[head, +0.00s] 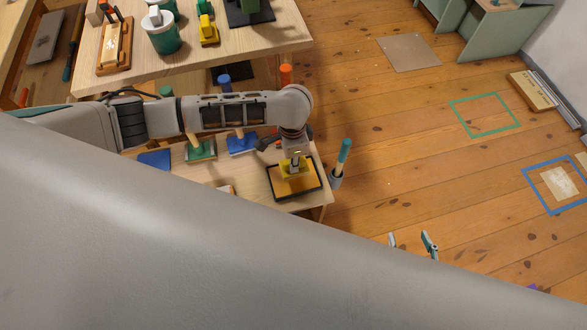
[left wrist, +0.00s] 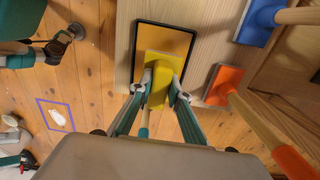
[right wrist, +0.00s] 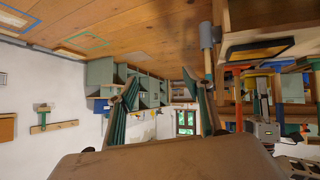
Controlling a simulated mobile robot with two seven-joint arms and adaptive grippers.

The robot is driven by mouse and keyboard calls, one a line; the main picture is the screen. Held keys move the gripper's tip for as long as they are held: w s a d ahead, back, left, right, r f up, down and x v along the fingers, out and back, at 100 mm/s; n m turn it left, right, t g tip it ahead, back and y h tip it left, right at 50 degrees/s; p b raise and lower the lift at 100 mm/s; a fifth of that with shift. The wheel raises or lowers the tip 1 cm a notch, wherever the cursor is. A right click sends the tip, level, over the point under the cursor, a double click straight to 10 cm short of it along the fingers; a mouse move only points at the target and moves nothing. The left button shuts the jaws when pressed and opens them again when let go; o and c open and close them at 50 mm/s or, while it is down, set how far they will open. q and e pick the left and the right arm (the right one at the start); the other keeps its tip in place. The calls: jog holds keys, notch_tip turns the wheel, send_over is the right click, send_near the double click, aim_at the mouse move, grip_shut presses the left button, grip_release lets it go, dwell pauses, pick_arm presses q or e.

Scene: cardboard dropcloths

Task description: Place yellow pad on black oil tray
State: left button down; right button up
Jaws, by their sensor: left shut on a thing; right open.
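The black oil tray (head: 272,193), with an orange-yellow inside, lies at the right end of the lower wooden bench. It also shows in the left wrist view (left wrist: 133,55) and the right wrist view (right wrist: 262,49). My left gripper (left wrist: 158,92) is shut on the yellow pad (left wrist: 158,68), which also shows in the head view (head: 303,167). The pad is over the tray, covering part of its inside; whether it touches is unclear. My right gripper (head: 412,242) is open and empty above the floor, away from the bench. It shows spread in the right wrist view (right wrist: 160,85).
A teal-handled tool in a grey holder (head: 336,178) stands right of the tray. Blue (head: 241,143) and green (head: 201,149) pads lie left of it. An orange pad (left wrist: 222,85) is beside the tray. Most floor to the right is clear.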

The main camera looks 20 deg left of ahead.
pick_arm(q)
notch_tip(320, 180, down, 6)
jog(key=shift+s+r+b, duration=0.1)
jog(key=shift+s+b, duration=0.05)
jog(key=shift+b, duration=1.1)
jog(key=shift+r, duration=0.15)
pick_arm(e)
jog(key=shift+s+d+f, duration=0.1)
jog(key=shift+s+f, duration=0.1)
jog(key=shift+f, duration=0.3)
jog(key=shift+s+f, duration=0.15)
jog(key=shift+f, duration=0.35)
pick_arm(q)
jog(key=shift+f, duration=0.2)
jog(key=c, duration=1.9)
grip_release()
pick_arm(e)
jog(key=shift+f, duration=0.15)
